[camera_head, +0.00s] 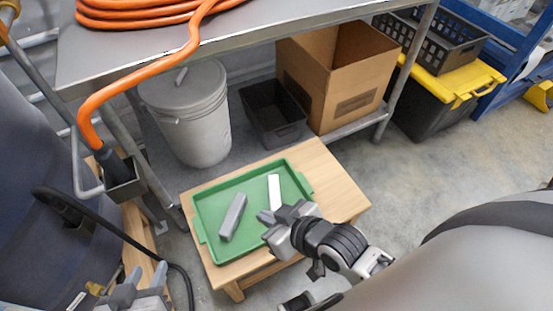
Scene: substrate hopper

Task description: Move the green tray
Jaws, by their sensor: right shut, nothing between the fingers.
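The green tray (213,203) lies on a low wooden table (338,190) in the head view. A grey block (233,217) and a slim whitish bar (274,191) lie in it. My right gripper (268,217) is shut and empty over the tray's near right part, hiding some of that rim. I cannot tell whether it touches the tray. My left gripper (146,272) is at the bottom left, off the table and away from the tray. Its fingers look spread apart with nothing between them.
A metal bench (250,40) with an orange hose (150,60) stands behind the table. Under it are a lidded grey bucket (195,125), a black bin (272,115) and a cardboard box (320,85).

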